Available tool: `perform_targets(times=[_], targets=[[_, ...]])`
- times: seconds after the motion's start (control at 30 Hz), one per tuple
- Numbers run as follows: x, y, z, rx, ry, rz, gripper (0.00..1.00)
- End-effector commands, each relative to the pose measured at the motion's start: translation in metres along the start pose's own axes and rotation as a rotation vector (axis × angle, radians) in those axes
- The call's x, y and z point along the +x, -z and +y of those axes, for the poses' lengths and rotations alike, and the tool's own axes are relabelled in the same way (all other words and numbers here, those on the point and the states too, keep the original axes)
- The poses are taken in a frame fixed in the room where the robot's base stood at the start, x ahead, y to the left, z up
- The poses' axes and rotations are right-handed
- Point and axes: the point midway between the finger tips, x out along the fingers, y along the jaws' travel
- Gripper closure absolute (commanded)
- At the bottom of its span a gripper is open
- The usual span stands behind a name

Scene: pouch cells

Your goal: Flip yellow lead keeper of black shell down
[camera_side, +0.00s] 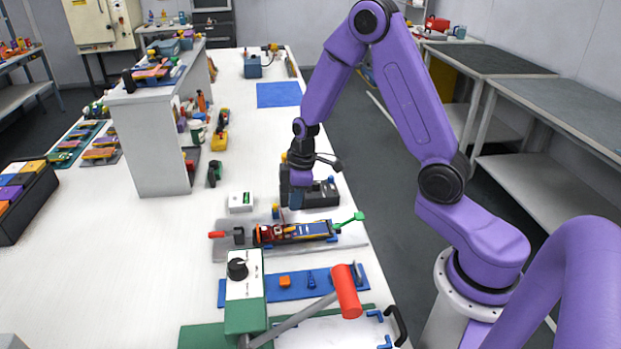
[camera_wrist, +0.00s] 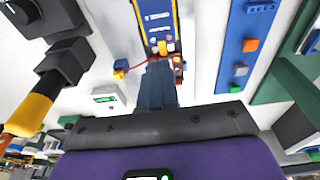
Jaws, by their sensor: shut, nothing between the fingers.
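A long assembly lies on the grey plate (camera_side: 352,239) in the side view. It holds a blue panel (camera_side: 315,229) with yellow edges, and a dark and red end part (camera_side: 268,234). In the wrist view the blue panel (camera_wrist: 157,16) runs away at the top, with small yellow, white and red parts (camera_wrist: 163,47) at its near end. I cannot tell which yellow part is the lead keeper, or how it lies. The black shell's outline is unclear. My gripper (camera_side: 294,206) is shut and empty, pointing down by the assembly; its fingers (camera_wrist: 157,82) cover part of that end in the wrist view.
A green handle (camera_side: 349,220) and a red handle (camera_side: 217,235) stick out at the assembly's ends. A black box (camera_side: 322,193) stands behind my gripper. A blue strip (camera_side: 257,295) with small blocks and a red-gripped lever (camera_side: 347,291) lie in front. A white box (camera_side: 240,203) is nearby.

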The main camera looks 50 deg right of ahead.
Motion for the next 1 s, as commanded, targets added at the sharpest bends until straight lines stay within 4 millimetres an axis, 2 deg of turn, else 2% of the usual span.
perform_targets(times=[0.3,0.57,0.6,0.67,0.7,0.87,1.0], targets=[[-0.046,-0.019,0.0,0.0,-0.003,0.003,1.0],[-0.068,-0.029,0.0,0.0,-0.002,0.002,1.0],[-0.07,-0.029,0.0,-0.001,-0.001,0.001,0.87],[-0.071,-0.028,0.0,-0.003,0.003,-0.003,0.67],[-0.071,-0.024,0.0,-0.007,0.008,-0.01,0.62],[-0.069,0.008,0.001,-0.033,0.049,-0.083,0.62],[-0.067,0.046,0.002,-0.05,0.078,-0.211,0.62]])
